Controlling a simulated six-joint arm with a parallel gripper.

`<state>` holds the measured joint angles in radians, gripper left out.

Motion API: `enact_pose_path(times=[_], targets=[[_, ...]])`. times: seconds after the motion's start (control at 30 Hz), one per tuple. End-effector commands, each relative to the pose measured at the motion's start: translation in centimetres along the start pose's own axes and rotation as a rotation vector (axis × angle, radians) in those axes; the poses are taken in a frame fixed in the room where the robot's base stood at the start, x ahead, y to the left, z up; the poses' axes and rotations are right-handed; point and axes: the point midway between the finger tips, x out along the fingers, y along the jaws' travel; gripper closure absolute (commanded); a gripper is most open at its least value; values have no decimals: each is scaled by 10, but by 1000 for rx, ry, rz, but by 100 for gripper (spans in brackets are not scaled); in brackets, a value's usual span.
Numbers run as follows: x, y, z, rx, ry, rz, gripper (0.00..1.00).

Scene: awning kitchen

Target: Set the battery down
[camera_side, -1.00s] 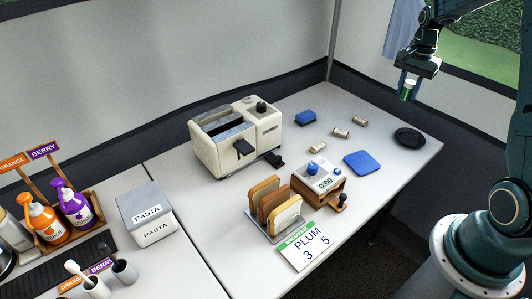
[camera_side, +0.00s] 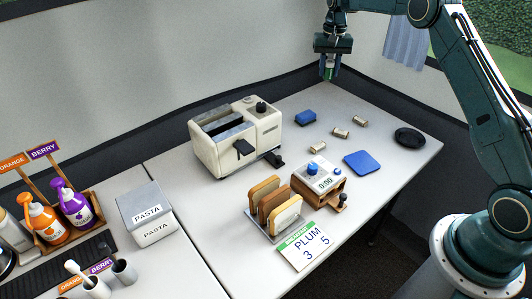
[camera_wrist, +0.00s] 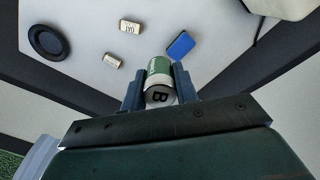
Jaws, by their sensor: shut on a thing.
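My gripper (camera_side: 329,72) is shut on a green and white battery (camera_side: 329,73), held in the air above the back part of the table. In the wrist view the battery (camera_wrist: 159,78) sits between the two fingers (camera_wrist: 157,88), its end marked "B" facing the camera. The table (camera_side: 378,122) lies below, and the battery is apart from it.
Several small beige cylinders lie on the table, one at the middle (camera_side: 341,133). Near them are a blue block (camera_side: 306,117), a blue square pad (camera_side: 362,162) and a black round dish (camera_side: 409,138). A toaster (camera_side: 236,138), a timer (camera_side: 320,185) and a toast rack (camera_side: 273,226) stand further left and front.

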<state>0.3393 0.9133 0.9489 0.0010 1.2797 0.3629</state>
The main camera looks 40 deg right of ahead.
Motion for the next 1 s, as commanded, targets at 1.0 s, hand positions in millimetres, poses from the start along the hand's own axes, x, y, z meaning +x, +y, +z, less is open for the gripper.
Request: enact_pose_path(times=[1.0], targets=[[12, -128, 17, -392, -1, 0, 96]])
